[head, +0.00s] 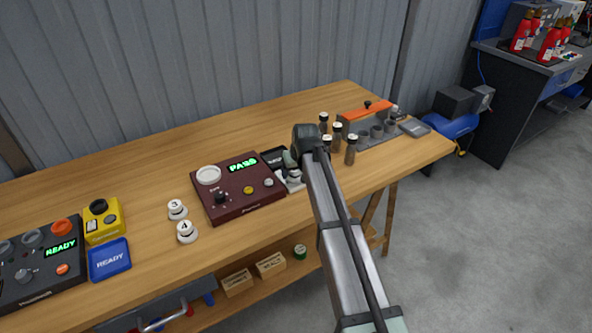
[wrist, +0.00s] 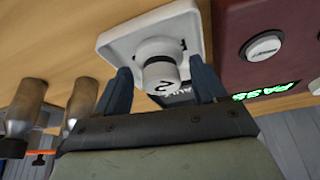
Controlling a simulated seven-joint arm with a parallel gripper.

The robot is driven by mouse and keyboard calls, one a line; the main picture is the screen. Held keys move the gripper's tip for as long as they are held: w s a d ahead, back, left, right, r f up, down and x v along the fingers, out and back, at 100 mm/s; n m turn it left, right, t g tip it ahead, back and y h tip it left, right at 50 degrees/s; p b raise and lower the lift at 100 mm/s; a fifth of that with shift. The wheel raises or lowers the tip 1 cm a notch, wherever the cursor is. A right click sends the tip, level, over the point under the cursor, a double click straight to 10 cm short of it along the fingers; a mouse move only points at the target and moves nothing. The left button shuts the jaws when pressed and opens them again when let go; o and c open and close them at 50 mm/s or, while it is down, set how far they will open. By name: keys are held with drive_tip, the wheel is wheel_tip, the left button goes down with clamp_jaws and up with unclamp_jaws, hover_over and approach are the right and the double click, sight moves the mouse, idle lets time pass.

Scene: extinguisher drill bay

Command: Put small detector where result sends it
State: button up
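A small white detector marked 2 (wrist: 158,68) is on a white square tray (wrist: 110,42) in the wrist view. My gripper (wrist: 163,82) has one finger on each side of it, with narrow gaps showing, so it looks open around the detector. In the head view my gripper (head: 291,170) is over the tray (head: 293,187), hiding most of it. The dark red tester (head: 222,211) beside it reads PASS in green. Small white detectors marked 3 (head: 177,209) and 4 (head: 186,232) stand left of the tester.
A black tray (head: 274,155), its label unreadable, lies behind the gripper. Several dark-capped bottles (head: 351,151) and an orange-topped grey unit (head: 366,115) stand to the right. A yellow device (head: 103,222) and a dark READY panel (head: 45,285) are at left. The bench's back middle is clear.

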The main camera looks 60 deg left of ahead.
drive_tip(key=v, duration=1.2)
idle(0.6)
